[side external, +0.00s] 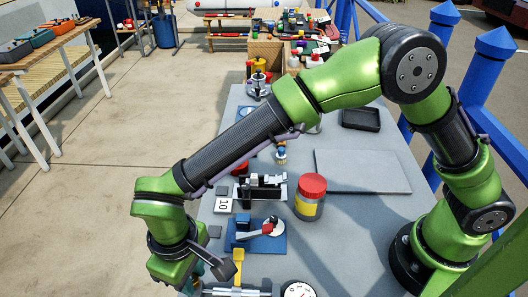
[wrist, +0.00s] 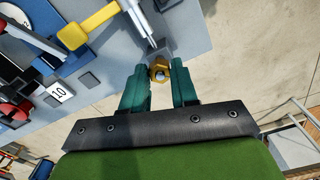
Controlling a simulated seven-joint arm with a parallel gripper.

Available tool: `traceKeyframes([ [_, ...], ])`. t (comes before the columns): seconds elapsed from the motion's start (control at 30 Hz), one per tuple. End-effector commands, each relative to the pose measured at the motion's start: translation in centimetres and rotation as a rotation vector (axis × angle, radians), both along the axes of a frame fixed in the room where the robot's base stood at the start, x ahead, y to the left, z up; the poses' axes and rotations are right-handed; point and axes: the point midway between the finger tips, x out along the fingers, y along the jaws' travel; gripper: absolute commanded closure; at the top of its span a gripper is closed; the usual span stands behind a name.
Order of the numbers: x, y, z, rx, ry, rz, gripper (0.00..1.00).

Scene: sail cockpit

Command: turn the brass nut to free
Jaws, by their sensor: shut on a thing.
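The brass nut (wrist: 159,71) shows in the wrist view between my gripper's two teal fingers, at the end of a thin metal rod (wrist: 140,20). My gripper (wrist: 158,76) is shut on the nut. It is at the table's edge, with pale paving visible beyond it. In the side view my wrist is at the lower left, and the nut cannot be made out there.
A yellow-handled part (side external: 238,262) and a round gauge (side external: 297,291) are near the table's front. A blue plate (side external: 268,243) with a red lever, a red-lidded jar (side external: 311,200) and a card marked 10 (side external: 223,204) stand behind. A grey flat panel (side external: 362,172) lies to the right.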

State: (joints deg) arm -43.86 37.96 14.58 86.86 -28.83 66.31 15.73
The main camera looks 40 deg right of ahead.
Motion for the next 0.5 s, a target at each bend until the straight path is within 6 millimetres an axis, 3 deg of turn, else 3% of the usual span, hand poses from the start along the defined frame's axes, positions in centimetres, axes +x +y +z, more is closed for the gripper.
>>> traceKeyframes([
  [0.5, -0.02, -0.01, 0.17, 0.001, 0.002, 0.472, 1.00],
])
